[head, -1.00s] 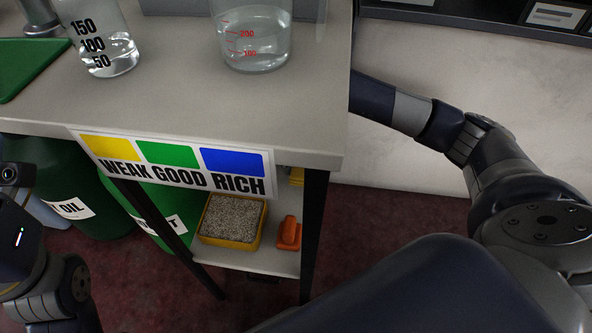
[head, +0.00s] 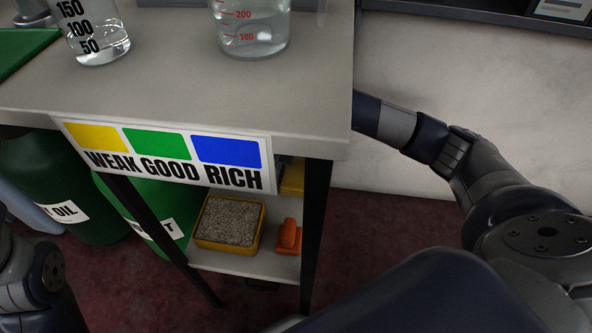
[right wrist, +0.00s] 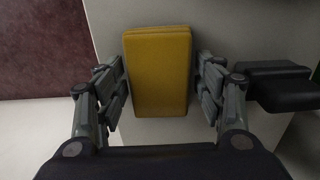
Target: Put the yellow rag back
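The yellow rag (right wrist: 159,70) shows in the right wrist view as a flat yellow block on a grey surface. My right gripper (right wrist: 160,85) is open, with one finger on each side of the rag and a narrow gap at both sides. In the head view my right arm passes behind the table's right edge, and its gripper is hidden. A yellow thing (head: 292,178) shows on the lower shelf there, partly covered; I cannot tell if it is the same rag. My left gripper is not in view; only part of my left arm shows.
The table (head: 200,90) carries a flask (head: 92,40) and a beaker (head: 250,30). Its lower shelf (head: 235,262) holds a yellow tray of grey grains (head: 228,222) and an orange object (head: 289,238). Green barrels (head: 50,180) stand at left. A black object (right wrist: 272,85) lies beside the right finger.

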